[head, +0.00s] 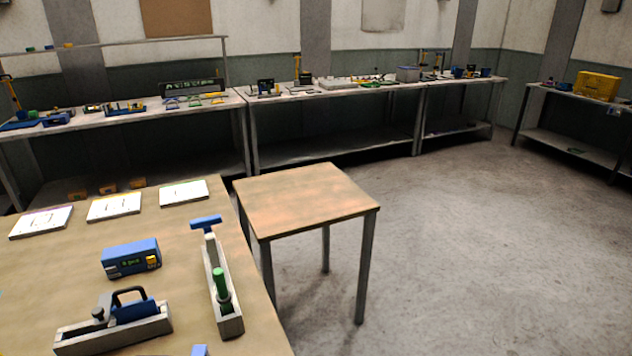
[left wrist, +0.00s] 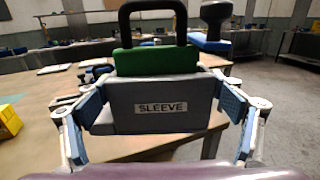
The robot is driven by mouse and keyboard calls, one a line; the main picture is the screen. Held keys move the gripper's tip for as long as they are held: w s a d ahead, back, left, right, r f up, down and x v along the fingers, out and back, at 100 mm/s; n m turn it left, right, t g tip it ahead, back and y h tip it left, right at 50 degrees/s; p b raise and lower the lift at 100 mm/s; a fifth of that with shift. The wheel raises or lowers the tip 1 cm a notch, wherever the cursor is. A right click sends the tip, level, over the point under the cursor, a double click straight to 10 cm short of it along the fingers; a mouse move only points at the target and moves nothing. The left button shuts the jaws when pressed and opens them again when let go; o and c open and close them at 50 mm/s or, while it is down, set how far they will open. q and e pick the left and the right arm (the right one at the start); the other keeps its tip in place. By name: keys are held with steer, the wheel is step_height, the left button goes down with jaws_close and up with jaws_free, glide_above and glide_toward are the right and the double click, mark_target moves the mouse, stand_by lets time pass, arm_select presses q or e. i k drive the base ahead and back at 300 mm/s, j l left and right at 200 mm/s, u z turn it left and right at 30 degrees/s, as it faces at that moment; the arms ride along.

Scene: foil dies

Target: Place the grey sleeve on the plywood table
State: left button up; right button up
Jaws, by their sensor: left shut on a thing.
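The plywood table (head: 305,200) is a small square table with dark legs, standing free just right of the near workbench in the head view. Its top is bare. In the left wrist view, my left gripper (left wrist: 160,105) is shut on the grey sleeve (left wrist: 155,122), a block labelled SLEEVE, with one blue-padded finger at each side. A green piece (left wrist: 155,62) and a black loop handle (left wrist: 152,22) show above the sleeve; whether they are joined to it I cannot tell. My right gripper is in neither view.
The near workbench (head: 190,260) holds a blue device (head: 131,259), three white cards, a grey holder with a black-handled blue block (head: 135,310) and a long tray (head: 219,285) with a green-handled tool. Cluttered benches line the back wall. Open floor lies right of the plywood table.

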mark_target(300, 191)
steer(key=i+l, duration=0.15)
steer(key=l, duration=0.25)
steer(key=i+l, duration=0.1)
steer(key=l, duration=0.3)
steer(key=i+l+z, duration=0.1)
steer(key=l, duration=0.25)
steer(key=i+l, duration=0.2)
steer(key=l, duration=0.2)
steer(key=i+l+z, duration=0.1)
steer(key=i, duration=0.3)
steer(key=i+l, duration=0.2)
steer(key=i, duration=0.2)
steer(key=i+l+z, duration=0.15)
steer(key=i, duration=0.3)
steer(key=i+j, duration=0.5)
steer(key=j, duration=0.2)
steer(key=i+j, duration=0.25)
steer(key=j+z, duration=0.05)
steer(key=j, duration=0.05)
